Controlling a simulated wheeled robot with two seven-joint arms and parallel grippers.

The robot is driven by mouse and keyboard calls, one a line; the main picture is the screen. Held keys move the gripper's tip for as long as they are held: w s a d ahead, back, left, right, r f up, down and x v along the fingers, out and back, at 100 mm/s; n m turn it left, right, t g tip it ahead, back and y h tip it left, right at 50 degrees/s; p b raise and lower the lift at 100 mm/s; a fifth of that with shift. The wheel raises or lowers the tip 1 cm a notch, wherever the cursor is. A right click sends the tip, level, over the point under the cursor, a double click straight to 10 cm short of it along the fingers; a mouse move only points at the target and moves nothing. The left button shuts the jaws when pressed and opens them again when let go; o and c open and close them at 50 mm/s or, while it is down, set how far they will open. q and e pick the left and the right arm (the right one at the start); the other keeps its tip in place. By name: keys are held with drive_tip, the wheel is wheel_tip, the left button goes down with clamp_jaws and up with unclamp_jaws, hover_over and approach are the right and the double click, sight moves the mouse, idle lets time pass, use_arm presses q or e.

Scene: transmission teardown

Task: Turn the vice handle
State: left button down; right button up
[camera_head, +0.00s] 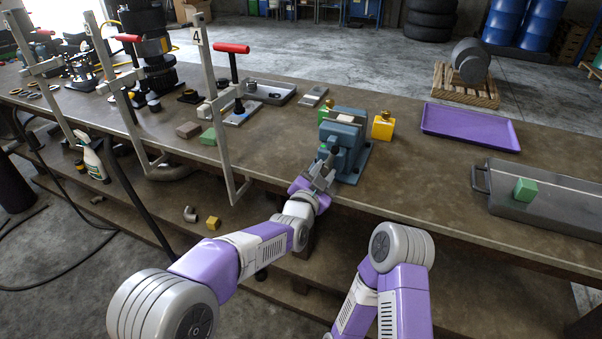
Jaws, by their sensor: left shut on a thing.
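The blue-grey vice (347,142) stands on the workbench near its front edge, in the middle of the head view. My left gripper (325,160) is at the front of the vice, where the handle is, and is shut on it. The handle is mostly hidden by the fingers, so its angle cannot be told. My right arm comes up from the bottom right of centre; its gripper does not show.
A yellow bottle (383,126) stands just right of the vice, and a green one (326,110) behind it on the left. A purple tray (470,127) and a grey bin (560,202) with a green block (525,189) lie to the right. Tall clamps (215,110) stand left.

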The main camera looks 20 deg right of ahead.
idle(0.3)
use_arm(q)
drive_tip(key=c, duration=0.8)
unclamp_jaws()
drive_tip(key=shift+c, duration=0.2)
drive_tip(key=shift+s+a, duration=0.1)
drive_tip(key=v, duration=0.7)
drive_tip(key=shift+s+p, duration=0.2)
drive_tip(key=shift+p, duration=0.1)
